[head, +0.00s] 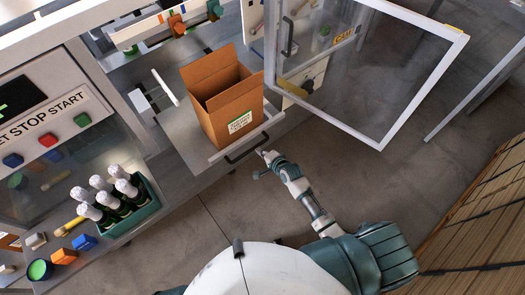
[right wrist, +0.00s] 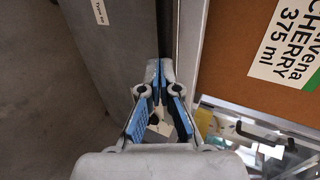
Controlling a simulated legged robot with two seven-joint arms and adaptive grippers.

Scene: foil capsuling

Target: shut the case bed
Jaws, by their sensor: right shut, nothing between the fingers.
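The case bed (head: 188,146) is a grey sliding tray, pulled out from the machine, with a black bar handle (head: 246,148) on its front edge. An open brown cardboard case (head: 222,110) stands upright on it, flaps up; its label shows in the right wrist view, where the case (right wrist: 240,62) fills the upper right. My right gripper (head: 267,155) is close to the right end of the handle, at the bed's front edge. In the right wrist view its fingers (right wrist: 157,68) are shut and empty, beside the bed's edge. Whether they touch the bed I cannot tell. My left gripper is out of view.
A clear door (head: 375,65) with a white frame stands open right of the bed. A green crate (head: 133,218) of foil-topped bottles is at the left, below a panel with coloured buttons (head: 48,140). The floor in front of the bed is clear.

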